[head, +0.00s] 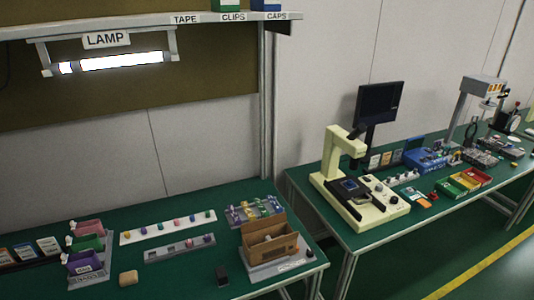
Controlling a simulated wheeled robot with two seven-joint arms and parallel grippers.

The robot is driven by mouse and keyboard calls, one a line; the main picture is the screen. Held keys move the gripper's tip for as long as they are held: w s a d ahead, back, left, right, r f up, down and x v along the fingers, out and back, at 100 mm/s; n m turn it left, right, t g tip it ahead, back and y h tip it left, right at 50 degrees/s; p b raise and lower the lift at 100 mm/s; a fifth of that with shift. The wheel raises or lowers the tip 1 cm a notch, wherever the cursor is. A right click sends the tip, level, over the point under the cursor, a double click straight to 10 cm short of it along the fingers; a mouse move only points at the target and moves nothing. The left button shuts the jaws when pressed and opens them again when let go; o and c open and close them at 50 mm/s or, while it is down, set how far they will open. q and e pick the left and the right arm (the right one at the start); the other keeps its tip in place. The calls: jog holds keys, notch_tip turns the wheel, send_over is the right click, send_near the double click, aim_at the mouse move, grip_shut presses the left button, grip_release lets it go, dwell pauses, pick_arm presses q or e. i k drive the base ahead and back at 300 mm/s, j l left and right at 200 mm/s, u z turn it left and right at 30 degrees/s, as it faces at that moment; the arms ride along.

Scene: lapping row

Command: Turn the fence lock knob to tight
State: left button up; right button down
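I cannot make out a part clearly marked as the fence lock knob. A brown open box-like piece (268,246) stands on a grey labelled base (258,275) at the right end of the near green bench; the label is too small to read. A cream microscope-like machine (340,170) on the second bench has several small dark knobs (394,200) on its front right, but their settings are too small to tell. Neither of my grippers is in view.
Pink, green and purple bins (85,264) stand at the near bench's left. Strips with coloured knobs (168,228) lie mid-bench. A tan block (128,278) and a small black block (222,275) sit near the front. A gap separates the two benches. A lit lamp (120,61) hangs above.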

aim_at(309, 253)
jog(key=i+l, duration=0.2)
jog(key=i+l+u, duration=0.1)
jog(key=l, duration=0.35)
jog(key=i+l, duration=0.3)
jog(key=u, duration=0.05)
